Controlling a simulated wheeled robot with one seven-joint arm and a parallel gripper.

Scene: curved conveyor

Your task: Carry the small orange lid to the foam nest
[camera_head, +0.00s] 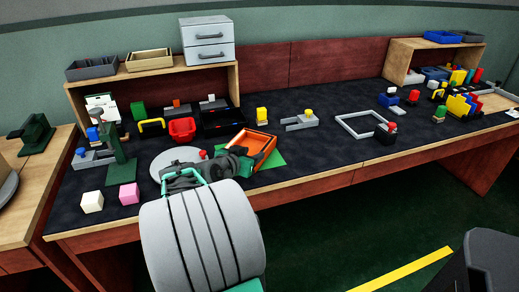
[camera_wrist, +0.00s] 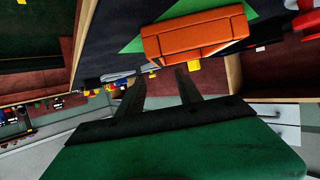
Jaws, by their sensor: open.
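My gripper (camera_wrist: 160,80) is open, with nothing between its two dark fingers in the wrist view. In the head view my arm hides much of it, near an orange open tray (camera_head: 262,136) on a green sheet (camera_head: 275,160). The orange tray also shows in the wrist view (camera_wrist: 195,38), beyond the fingertips and to the right. A small orange piece (camera_head: 176,102) stands at the back left under the shelf; I cannot tell whether it is the lid. I cannot pick out the foam nest with certainty.
A red bin (camera_head: 182,127) and a round grey plate (camera_head: 163,158) are left of the orange tray. A grey square frame (camera_head: 350,119) lies right. The centre-right mat is mostly clear.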

